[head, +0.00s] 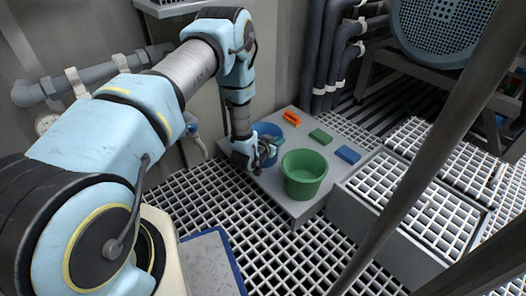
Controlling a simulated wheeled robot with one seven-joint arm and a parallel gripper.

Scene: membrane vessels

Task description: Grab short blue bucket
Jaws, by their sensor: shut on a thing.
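The short blue bucket (270,131) stands on a low grey platform (295,207) against the wall, partly hidden behind my arm's end. My gripper (263,156) is at the bucket's near left side, at about the height of its wall. It is shut on the bucket, though the fingertips are small and dark, so the exact contact is hard to see. The bucket looks upright and appears to rest on the platform.
A larger green bucket (303,174) stands just right of my gripper. An orange object (292,118), a green block (320,136) and a blue block (347,155) lie behind it. Pipes (322,60) rise at the back. A diagonal pole (440,140) crosses the right foreground.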

